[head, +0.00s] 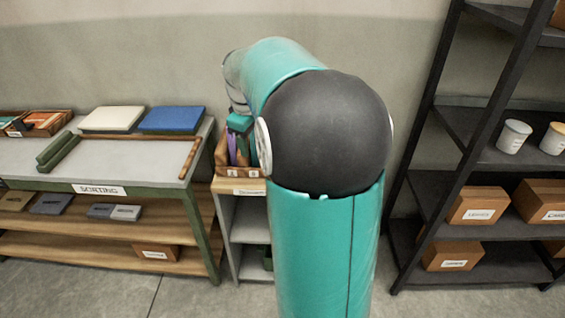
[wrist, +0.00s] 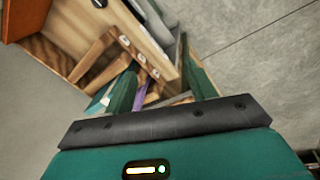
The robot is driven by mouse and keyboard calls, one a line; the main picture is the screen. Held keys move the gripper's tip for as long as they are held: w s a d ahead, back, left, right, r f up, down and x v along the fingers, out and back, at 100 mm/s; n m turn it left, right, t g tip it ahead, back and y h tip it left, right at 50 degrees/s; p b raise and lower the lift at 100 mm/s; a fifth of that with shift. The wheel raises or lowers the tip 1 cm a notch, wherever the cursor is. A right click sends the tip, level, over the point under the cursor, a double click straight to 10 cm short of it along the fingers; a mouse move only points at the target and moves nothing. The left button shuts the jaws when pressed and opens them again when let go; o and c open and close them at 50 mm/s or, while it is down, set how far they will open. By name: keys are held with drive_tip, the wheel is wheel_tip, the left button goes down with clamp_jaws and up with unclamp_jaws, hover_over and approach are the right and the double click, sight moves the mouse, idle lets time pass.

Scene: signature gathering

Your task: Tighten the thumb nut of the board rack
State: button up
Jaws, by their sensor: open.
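A wooden rack with small white labels on its front, which seems to be the board rack (head: 246,173), stands on a low cabinet behind my arm in the head view. A purple upright piece and teal shapes show at it. In the wrist view the rack (wrist: 132,45) lies tilted across the upper middle, with the purple piece (wrist: 143,92) between my fingers. My gripper (wrist: 162,84) is open, its two green fingers apart and pointing toward the rack. I cannot tell whether they touch it. I cannot make out the thumb nut in either view.
The sorting table (head: 98,190) stands left, with a white pad (head: 112,119), a blue pad (head: 171,119) and a wooden rod (head: 188,158) on top. A dark shelf (head: 478,196) with labelled boxes and cups stands right. Grey floor is bare between table and shelf fronts.

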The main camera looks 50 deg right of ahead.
drive_tip(key=s+d+f+y, duration=0.1)
drive_tip(key=d+f, duration=0.3)
drive_tip(key=d, duration=0.3)
drive_tip(key=s+d+f+n+g, duration=0.15)
drive_tip(key=d+f, duration=0.25)
drive_tip(key=d, duration=0.4)
drive_tip(key=s+d+f+m+y, duration=0.1)
drive_tip(key=s+d+f, duration=0.1)
drive_tip(key=d+f, duration=0.35)
drive_tip(key=shift+n, duration=0.25)
drive_tip(key=f, duration=0.4)
drive_tip(key=d+f, duration=0.1)
drive_tip(key=f, duration=0.7)
drive_tip(key=shift+w+d, duration=0.3)
drive_tip(key=c, duration=1)
